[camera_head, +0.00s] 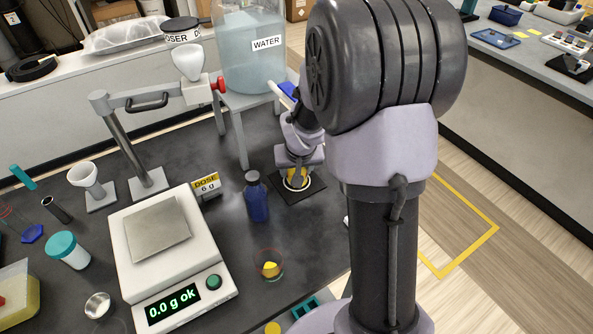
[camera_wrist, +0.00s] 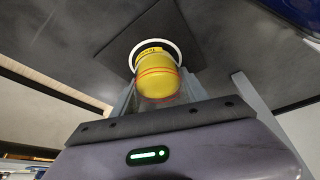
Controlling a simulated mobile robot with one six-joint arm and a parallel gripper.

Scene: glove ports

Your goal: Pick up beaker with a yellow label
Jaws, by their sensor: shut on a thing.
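A yellow beaker (camera_wrist: 158,80) with orange bands and a yellow label is between my fingers in the wrist view. My gripper (camera_wrist: 158,95) is shut on it. It is over a white ring on a dark square pad (camera_wrist: 116,60); I cannot tell whether its base touches the pad. In the head view my gripper (camera_head: 297,172) points down at this pad (camera_head: 312,190), and only a bit of the beaker's yellow (camera_head: 296,181) shows below it. A second clear glass vessel (camera_head: 268,264) with a yellow patch stands on the bench, apart from my gripper.
A dark blue bottle (camera_head: 257,200) stands just left of the pad. A large water tank (camera_head: 250,60) on a stand is behind my gripper.

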